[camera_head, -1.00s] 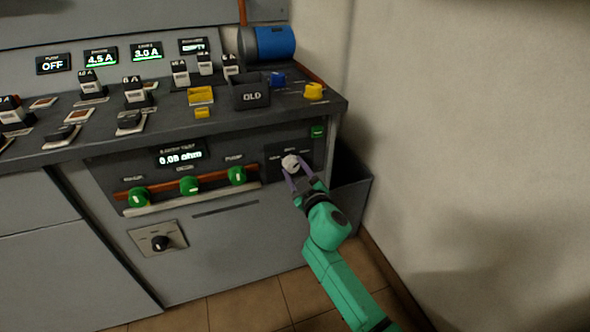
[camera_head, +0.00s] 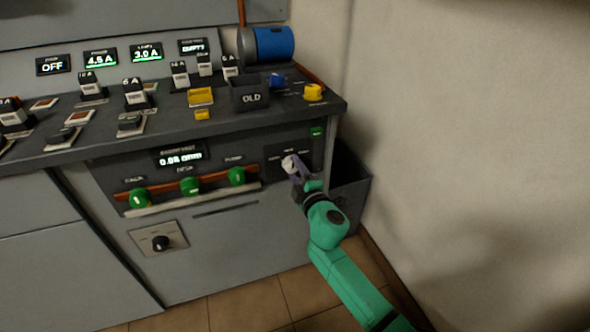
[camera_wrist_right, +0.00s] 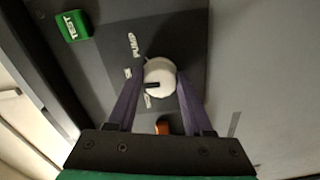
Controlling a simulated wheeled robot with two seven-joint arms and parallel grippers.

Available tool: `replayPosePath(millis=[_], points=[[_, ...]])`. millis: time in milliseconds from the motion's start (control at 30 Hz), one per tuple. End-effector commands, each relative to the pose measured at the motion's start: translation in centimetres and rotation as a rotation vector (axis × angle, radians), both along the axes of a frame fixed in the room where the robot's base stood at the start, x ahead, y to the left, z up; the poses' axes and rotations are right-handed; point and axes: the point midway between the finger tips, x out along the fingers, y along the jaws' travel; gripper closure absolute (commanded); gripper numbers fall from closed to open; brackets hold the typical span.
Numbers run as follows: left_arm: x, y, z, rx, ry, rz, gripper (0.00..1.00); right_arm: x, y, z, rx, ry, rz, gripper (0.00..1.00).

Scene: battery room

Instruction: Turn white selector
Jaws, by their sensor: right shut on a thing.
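The white selector (camera_head: 288,163) is a small round knob on a dark plate (camera_head: 272,166) at the right of the cabinet's front panel. It also shows in the right wrist view (camera_wrist_right: 160,76), with a dark pointer mark on its face and "PUMP" lettering beside it. My right gripper (camera_head: 293,165) is at the knob, with its purple fingers on either side of it, shut on it. In the right wrist view the gripper (camera_wrist_right: 158,84) has one finger at the knob's left and one at its right. Other plate lettering is partly hidden. My left gripper is not in view.
A green TEST button (camera_wrist_right: 72,26) sits near the plate, also seen in the head view (camera_head: 316,132). Green knobs (camera_head: 190,186) line the panel to the left. A dark bin (camera_head: 350,185) stands right of the cabinet, close to my right arm. The wall is beyond.

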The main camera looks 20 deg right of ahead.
Motion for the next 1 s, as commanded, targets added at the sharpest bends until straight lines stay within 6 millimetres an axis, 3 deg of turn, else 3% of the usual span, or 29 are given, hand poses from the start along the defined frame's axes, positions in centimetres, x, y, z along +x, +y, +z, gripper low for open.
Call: replayPosePath(millis=[567,600,667,1000], points=[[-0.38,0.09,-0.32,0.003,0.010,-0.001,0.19,-0.03,0.05,-0.13,-0.036,0.000,0.001,1.00],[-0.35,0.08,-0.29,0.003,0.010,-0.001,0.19,-0.03,0.05,-0.14,-0.036,0.000,0.001,0.38],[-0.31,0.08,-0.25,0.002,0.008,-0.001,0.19,-0.03,0.05,-0.12,-0.036,0.000,0.001,0.19],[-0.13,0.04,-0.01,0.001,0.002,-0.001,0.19,-0.19,0.01,-0.04,-0.035,-0.001,0.000,0.19]])
